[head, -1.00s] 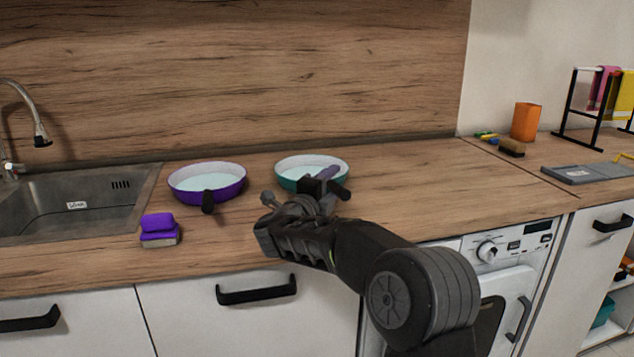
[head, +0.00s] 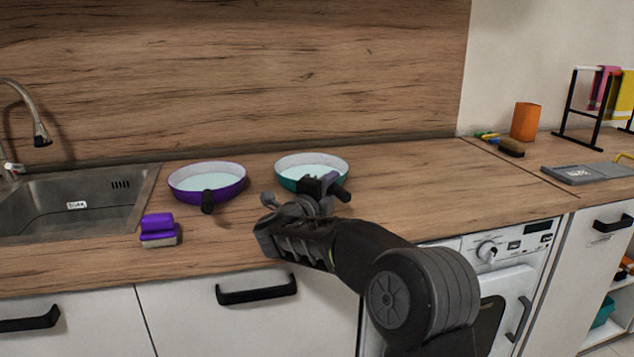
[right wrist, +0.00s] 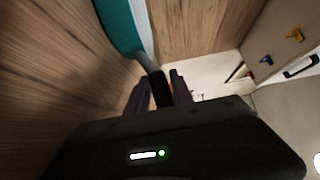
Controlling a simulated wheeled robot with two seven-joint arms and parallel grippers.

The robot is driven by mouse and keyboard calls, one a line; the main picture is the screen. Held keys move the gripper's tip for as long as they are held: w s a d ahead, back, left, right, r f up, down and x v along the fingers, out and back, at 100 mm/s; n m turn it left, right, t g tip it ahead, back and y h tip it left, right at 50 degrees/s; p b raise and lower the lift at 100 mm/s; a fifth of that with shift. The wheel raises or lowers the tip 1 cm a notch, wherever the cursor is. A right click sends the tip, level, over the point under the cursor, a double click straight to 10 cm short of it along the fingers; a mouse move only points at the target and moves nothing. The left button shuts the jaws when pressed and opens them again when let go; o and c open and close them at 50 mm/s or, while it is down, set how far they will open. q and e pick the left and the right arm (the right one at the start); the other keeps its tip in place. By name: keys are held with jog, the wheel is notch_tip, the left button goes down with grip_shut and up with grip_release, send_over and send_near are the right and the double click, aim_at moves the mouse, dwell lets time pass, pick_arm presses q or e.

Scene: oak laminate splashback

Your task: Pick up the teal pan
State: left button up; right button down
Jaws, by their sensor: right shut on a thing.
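The teal pan (head: 291,180) stands on the wooden worktop, right of the purple pan, with a white inside. Its dark handle (head: 341,191) points toward the front right. My right gripper (head: 322,188) is at the pan's near side, shut on the handle. In the right wrist view the teal pan's wall (right wrist: 121,25) is at the top, and the handle (right wrist: 158,88) runs down between the two fingers. I cannot tell whether the pan is clear of the worktop. My left gripper is not in view.
A purple pan (head: 226,190) stands to the left, with a purple sponge (head: 157,222) in front of it. The sink (head: 75,200) is at far left. The worktop right of the pan is clear.

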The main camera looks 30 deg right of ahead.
jog(key=shift+r, duration=0.25)
dwell(0.4)
jog(key=shift+r, duration=0.3)
jog(key=shift+r+p, duration=1.1)
jog(key=shift+r, duration=3.6)
